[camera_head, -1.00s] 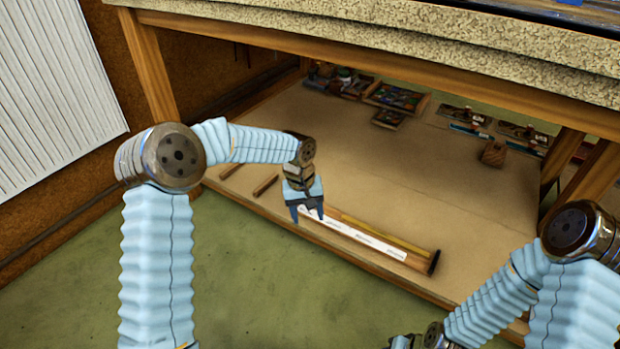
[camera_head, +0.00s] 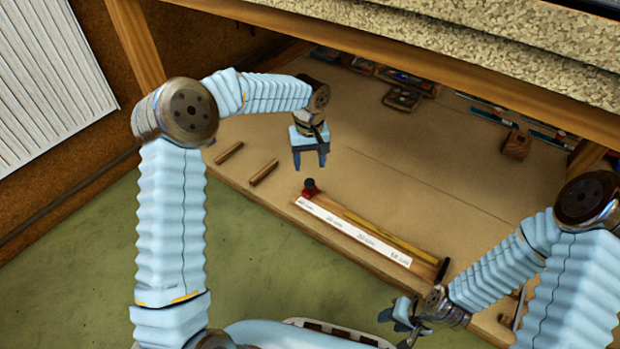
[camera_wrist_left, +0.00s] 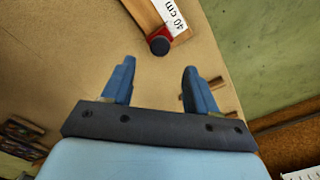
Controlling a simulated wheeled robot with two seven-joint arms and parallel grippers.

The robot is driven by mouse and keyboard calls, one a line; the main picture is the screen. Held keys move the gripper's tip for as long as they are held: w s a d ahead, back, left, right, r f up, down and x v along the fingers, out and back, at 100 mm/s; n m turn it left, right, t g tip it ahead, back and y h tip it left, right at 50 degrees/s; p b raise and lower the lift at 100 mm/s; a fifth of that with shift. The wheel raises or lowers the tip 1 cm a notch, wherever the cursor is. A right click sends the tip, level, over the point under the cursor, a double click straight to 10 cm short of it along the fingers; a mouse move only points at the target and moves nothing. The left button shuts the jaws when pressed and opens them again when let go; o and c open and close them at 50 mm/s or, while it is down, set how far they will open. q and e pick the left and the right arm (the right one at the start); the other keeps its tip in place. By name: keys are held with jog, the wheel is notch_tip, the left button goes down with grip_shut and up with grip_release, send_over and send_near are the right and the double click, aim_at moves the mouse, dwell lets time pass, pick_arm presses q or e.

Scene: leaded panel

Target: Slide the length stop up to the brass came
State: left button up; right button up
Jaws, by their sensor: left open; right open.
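The length stop (camera_head: 310,188), red with a black knob, sits at the left end of a wooden measuring board (camera_head: 422,269). It also shows in the left wrist view (camera_wrist_left: 159,46), beside the "40 cm" mark. The brass came (camera_head: 390,236) is a yellow strip lying along the board, with its left end apart from the stop. My left gripper (camera_head: 311,163) is open and empty, just beyond and above the stop; its fingers (camera_wrist_left: 159,68) point toward the knob in the wrist view. My right gripper (camera_head: 398,322) is open near the board's right end, partly hard to make out.
A white scale strip (camera_head: 350,230) runs along the board's front. A black end piece (camera_head: 442,270) stands at its right end. Two short wooden sticks (camera_head: 264,172) lie to the left. Trays and tools (camera_head: 402,98) lie far back. The bench top overhangs behind.

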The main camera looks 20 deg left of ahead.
aim_at(309, 181)
pick_arm(q)
notch_tip(309, 181, down, 7)
jog(key=shift+f+b, duration=0.15)
jog(key=shift+b, duration=0.35)
jog(key=c, duration=1)
jog(key=s+d, duration=0.1)
jog(key=d, duration=0.3)
jog(key=s+d+b, duration=0.1)
jog(key=s+d, duration=0.1)
jog(key=d, duration=0.1)
jog(key=s+d+b, duration=0.1)
jog(key=d, duration=0.3)
jog(key=shift+s+d, duration=0.15)
jog(key=shift+d, duration=0.15)
jog(key=shift+c, duration=0.2)
jog(key=o, duration=1)
jog(key=shift+o, duration=0.2)
